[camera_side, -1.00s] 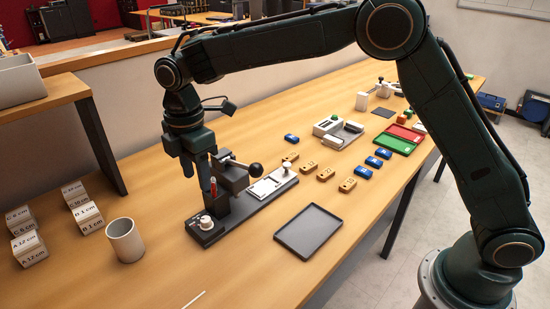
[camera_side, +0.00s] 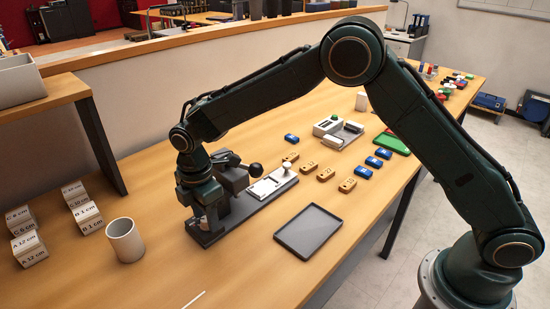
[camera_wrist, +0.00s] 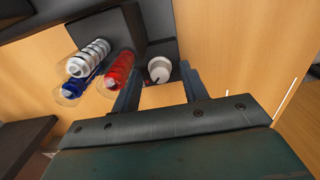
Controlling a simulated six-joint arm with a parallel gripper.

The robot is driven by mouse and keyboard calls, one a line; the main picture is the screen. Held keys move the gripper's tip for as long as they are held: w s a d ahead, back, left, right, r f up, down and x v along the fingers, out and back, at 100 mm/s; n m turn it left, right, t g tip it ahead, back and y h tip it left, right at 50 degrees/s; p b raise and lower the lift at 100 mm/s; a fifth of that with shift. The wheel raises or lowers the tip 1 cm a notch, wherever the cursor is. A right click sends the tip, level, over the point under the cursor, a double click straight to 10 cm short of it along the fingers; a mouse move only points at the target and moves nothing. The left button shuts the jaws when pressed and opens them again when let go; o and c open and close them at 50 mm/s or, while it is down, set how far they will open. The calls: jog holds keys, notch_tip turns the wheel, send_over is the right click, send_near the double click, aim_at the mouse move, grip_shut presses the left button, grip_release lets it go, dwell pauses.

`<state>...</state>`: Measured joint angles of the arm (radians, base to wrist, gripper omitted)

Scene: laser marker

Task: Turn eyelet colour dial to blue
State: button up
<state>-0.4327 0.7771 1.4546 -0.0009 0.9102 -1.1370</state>
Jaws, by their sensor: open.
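The eyelet colour dial (camera_wrist: 159,69) is a white round knob with a dark pointer mark. In the wrist view it shows between the tips of my gripper (camera_wrist: 160,82), whose two fingers stand apart on either side. I cannot tell whether they touch it. In the side view my gripper (camera_side: 208,222) is low over the near end of the machine's dark base (camera_side: 250,208) and largely hides the dial. Clear tubes beside the dial hold white (camera_wrist: 88,58), blue (camera_wrist: 82,86) and red (camera_wrist: 118,70) eyelets. Which colour the dial points to cannot be read.
The machine's lever with a round black knob (camera_side: 255,169) stands just right of my gripper. A white cup (camera_side: 125,240) is to the left. A dark tray (camera_side: 308,230) lies to the right. Labelled blocks (camera_side: 28,248) stand far left.

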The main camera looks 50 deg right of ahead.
grip_shut()
dwell(0.3)
jog(key=shift+m, duration=0.7)
grip_release()
